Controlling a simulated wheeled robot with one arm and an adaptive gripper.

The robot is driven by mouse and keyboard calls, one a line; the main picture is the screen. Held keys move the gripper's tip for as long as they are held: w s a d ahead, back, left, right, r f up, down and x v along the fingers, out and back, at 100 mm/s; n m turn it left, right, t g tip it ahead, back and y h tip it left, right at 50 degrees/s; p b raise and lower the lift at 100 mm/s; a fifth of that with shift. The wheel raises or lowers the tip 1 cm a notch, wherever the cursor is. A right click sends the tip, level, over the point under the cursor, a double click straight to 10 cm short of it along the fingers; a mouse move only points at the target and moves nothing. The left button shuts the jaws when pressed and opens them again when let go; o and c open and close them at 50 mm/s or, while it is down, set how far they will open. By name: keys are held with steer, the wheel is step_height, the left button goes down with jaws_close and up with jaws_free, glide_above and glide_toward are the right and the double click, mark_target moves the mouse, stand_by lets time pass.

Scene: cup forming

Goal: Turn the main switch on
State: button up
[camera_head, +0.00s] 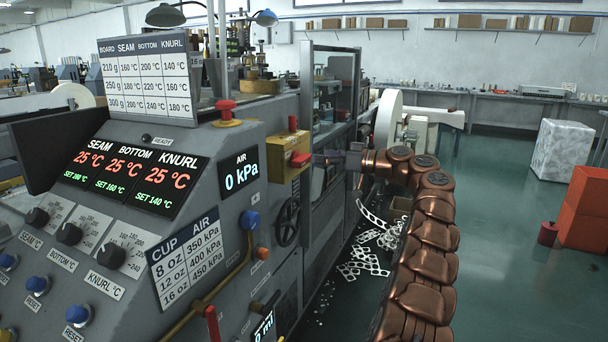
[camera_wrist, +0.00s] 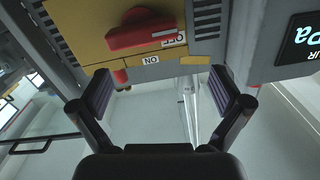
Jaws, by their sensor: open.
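The main switch is a red handle (camera_head: 300,159) on a yellow box (camera_head: 276,160) on the machine's side. In the wrist view the red handle (camera_wrist: 142,30) lies across the yellow plate (camera_wrist: 105,63), with its right end next to the OFF label (camera_wrist: 173,40). The ON label (camera_wrist: 151,60) is apart from the handle, nearer my gripper. My gripper (camera_wrist: 160,90) is open and empty, with its two padded fingers spread below the plate in that view. The handle is not between the fingers. In the head view my gripper (camera_head: 332,160) is just right of the switch, partly hidden by my wrist.
A red button (camera_head: 226,108) and a small red-topped post (camera_head: 292,124) rise near the switch. The pressure display (camera_head: 241,175) reads 0 kPa, and the temperature display (camera_head: 135,172) shows 25 °C. A black handwheel (camera_head: 287,221) sits below the switch. Scrap strips (camera_head: 366,262) litter the floor.

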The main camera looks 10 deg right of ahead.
mark_target(307, 161)
steer(key=shift+n+t, duration=0.3)
steer(key=shift+n, duration=0.4)
steer(key=shift+w+a+f, duration=0.45)
steer(key=shift+w+a, duration=0.25)
steer(key=shift+w, duration=0.1)
steer(key=shift+w+a+f, duration=0.45)
steer(key=shift+w+a, duration=0.3)
steer(key=shift+w, duration=0.1)
steer(key=shift+w+a+f, duration=0.45)
steer(key=shift+w+a, duration=0.25)
steer(key=shift+w, duration=0.1)
steer(key=shift+c, duration=0.4)
steer(key=c, duration=0.8)
